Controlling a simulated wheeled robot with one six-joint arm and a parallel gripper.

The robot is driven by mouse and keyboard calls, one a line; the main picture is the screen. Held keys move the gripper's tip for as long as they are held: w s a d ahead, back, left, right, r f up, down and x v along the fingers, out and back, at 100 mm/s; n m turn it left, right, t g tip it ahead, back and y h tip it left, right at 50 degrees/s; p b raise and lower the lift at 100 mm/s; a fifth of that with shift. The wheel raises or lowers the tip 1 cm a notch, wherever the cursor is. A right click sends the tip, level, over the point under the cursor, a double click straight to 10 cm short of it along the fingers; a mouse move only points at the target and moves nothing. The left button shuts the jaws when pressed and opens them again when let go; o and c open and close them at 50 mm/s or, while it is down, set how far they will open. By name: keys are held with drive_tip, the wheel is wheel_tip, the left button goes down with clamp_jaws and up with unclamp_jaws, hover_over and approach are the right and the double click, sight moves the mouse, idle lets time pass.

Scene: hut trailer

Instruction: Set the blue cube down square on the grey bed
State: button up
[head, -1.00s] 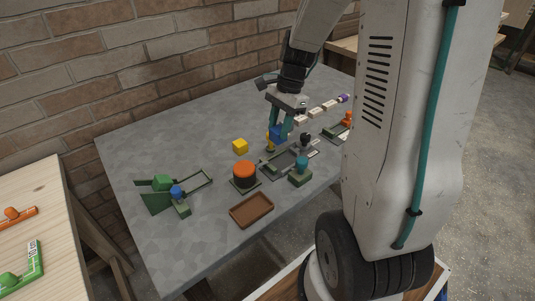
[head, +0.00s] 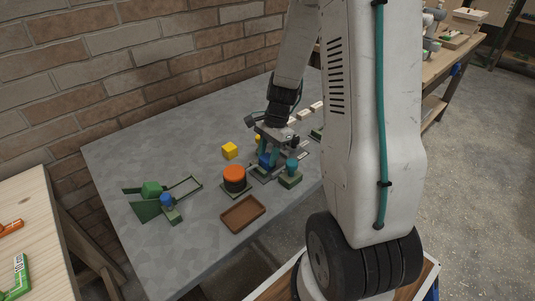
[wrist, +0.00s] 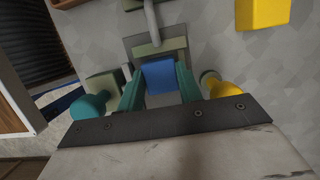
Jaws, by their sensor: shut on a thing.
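My gripper (head: 268,157) is shut on the blue cube (head: 265,161), low over the fixture with the grey bed (head: 260,176). The bed (wrist: 155,44) shows just beyond the cube as a grey frame with a paler greenish strip. The cube looks roughly in line with the frame there. I cannot tell whether the cube touches the bed or hangs slightly above it.
A teal knob on a green block (head: 291,170) stands close right of the gripper. A yellow-topped post (wrist: 225,92) stands close on the other side.

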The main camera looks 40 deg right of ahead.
drive_tip(key=shift+f, duration=0.15)
drive_tip(key=o, duration=1)
drive_tip(key=shift+o, duration=0.2)
drive_tip(key=v, duration=1.2)
drive_tip(key=s+a+r+n+h, duration=0.2)
drive_tip(key=s+a+r+n, duration=0.55)
drive_tip(key=a+r, duration=0.3)
drive_tip(key=s+a+r+n, duration=0.1)
drive_tip(key=s+a+n, duration=0.2)
drive_tip(key=s+n, duration=0.2)
drive_tip(key=s+a+r+n+t+h, duration=0.1)
drive_tip(key=s+a+n, duration=0.3)
drive_tip(key=s, duration=0.3)
drive_tip(key=shift+a+n, duration=0.25)
drive_tip(key=shift+n, duration=0.3)
drive_tip(key=shift+s+t, duration=0.1)
drive_tip(key=shift+t, duration=0.2)
